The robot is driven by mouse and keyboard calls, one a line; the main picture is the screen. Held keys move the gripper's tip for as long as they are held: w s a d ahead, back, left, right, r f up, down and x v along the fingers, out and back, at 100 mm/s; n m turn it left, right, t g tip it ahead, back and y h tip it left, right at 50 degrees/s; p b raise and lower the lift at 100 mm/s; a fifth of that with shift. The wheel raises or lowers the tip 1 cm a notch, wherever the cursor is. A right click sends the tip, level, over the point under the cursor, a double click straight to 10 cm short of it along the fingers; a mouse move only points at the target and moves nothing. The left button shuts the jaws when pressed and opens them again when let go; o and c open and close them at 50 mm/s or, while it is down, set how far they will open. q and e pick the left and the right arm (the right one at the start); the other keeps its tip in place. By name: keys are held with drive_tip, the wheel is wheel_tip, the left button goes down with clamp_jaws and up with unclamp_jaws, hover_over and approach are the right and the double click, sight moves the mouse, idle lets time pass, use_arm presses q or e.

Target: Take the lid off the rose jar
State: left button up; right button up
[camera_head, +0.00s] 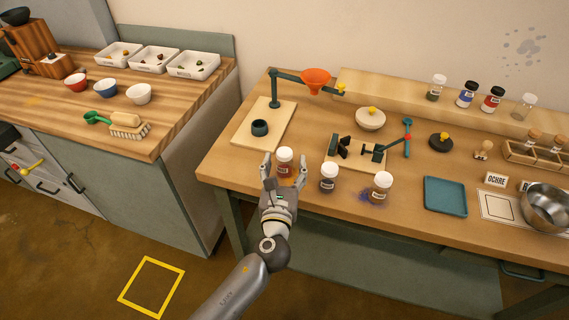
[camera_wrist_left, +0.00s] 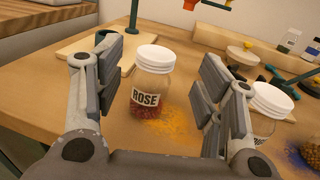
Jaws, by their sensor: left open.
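The rose jar (camera_wrist_left: 151,92) is clear glass with a ROSE label and red powder inside. Its white lid (camera_wrist_left: 155,58) is on. In the head view the rose jar (camera_head: 285,163) stands upright near the table's front left, beyond my left gripper (camera_head: 284,172). My left gripper is open, and its fingers also show in the left wrist view (camera_wrist_left: 160,95), spread to either side of the jar with gaps and no visible contact. Orange powder (camera_wrist_left: 178,125) lies on the table at the jar's right. My right gripper is in neither view.
Two white-lidded jars, one nearer (camera_head: 328,178) and one farther right (camera_head: 381,187), stand to the right. Behind are a funnel stand's board (camera_head: 249,134) with a dark cup (camera_head: 260,128), and a small board with a dark clamp (camera_head: 340,147). A teal tray (camera_head: 445,196) lies farther right.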

sight(284, 159)
use_arm(q)
drive_tip(key=w, duration=0.5)
drive_tip(key=shift+s+r, duration=0.1)
drive_tip(key=shift+c, duration=0.2)
drive_tip(key=c, duration=1.1)
drive_tip(key=shift+r, duration=0.1)
